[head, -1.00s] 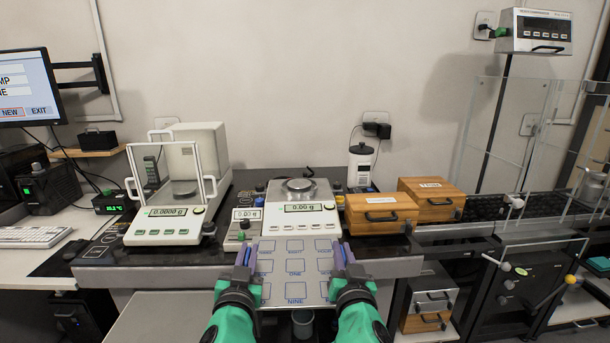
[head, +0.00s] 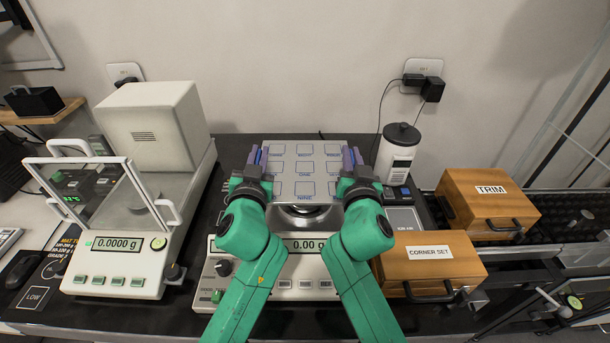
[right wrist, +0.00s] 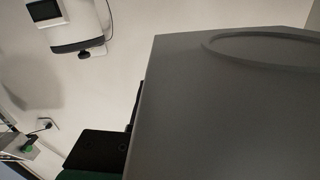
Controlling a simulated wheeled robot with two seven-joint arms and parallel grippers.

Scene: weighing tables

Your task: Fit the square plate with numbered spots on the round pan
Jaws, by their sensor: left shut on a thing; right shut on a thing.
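The square plate (head: 304,171) with numbered spots is held level between my two grippers, above and slightly behind the balance. My left gripper (head: 262,160) is shut on its left edge and my right gripper (head: 349,160) is shut on its right edge. The round pan (head: 303,211) of the middle balance (head: 302,283) shows just below the plate's near edge; its far part is hidden. I cannot tell whether the plate touches it. In the right wrist view the plate's grey underside (right wrist: 225,110) fills the right, with a round ring (right wrist: 262,47) on it.
An analytical balance (head: 120,270) with a glass shield stands to the left. Wooden boxes marked CORNER SET (head: 430,262) and TRIM (head: 488,205) stand to the right. A white canister (head: 398,155) stands close behind my right gripper.

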